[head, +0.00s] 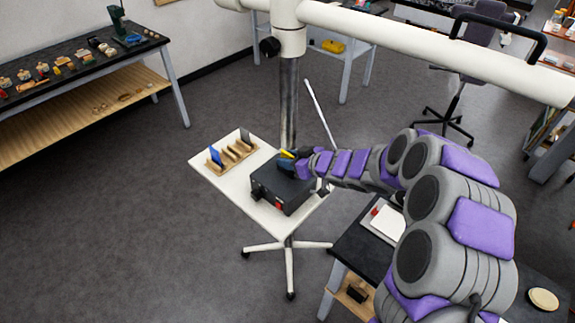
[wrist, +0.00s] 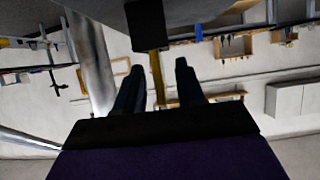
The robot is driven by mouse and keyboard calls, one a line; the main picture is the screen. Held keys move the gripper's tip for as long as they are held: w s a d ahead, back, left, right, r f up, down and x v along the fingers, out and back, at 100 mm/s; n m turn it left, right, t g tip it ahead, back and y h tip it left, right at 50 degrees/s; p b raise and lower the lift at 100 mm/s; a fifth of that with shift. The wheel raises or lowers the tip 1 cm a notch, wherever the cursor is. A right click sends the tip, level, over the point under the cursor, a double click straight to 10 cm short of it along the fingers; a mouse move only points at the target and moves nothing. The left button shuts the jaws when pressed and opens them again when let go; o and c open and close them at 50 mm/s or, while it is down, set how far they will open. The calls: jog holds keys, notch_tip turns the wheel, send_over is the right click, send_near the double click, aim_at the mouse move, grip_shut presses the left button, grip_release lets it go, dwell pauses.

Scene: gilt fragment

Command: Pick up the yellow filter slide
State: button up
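The yellow filter slide (head: 287,154) shows as a small yellow piece at the tip of my gripper (head: 290,163), above the black box (head: 284,188) on the white stand. In the wrist view the slide is a narrow yellow strip (wrist: 157,78), seen nearly edge-on between the two dark fingers of my gripper (wrist: 160,68). The fingers are apart, with a gap visible on each side of the strip. A dark block (wrist: 148,25) is at the strip's upper end. Most of the slide is hidden in the head view.
A wooden rack (head: 231,154) with a blue slide (head: 215,155) and a dark slide (head: 245,136) stands on the white tabletop (head: 211,176), left of the box. A metal post (head: 289,100) rises close behind the box. A thin pale rod (head: 319,112) leans nearby.

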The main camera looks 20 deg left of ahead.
jog(key=shift+w+a+f, duration=0.2)
jog(key=shift+a+f, duration=0.1)
jog(key=shift+a, duration=0.25)
jog(key=shift+c, duration=0.3)
grip_shut()
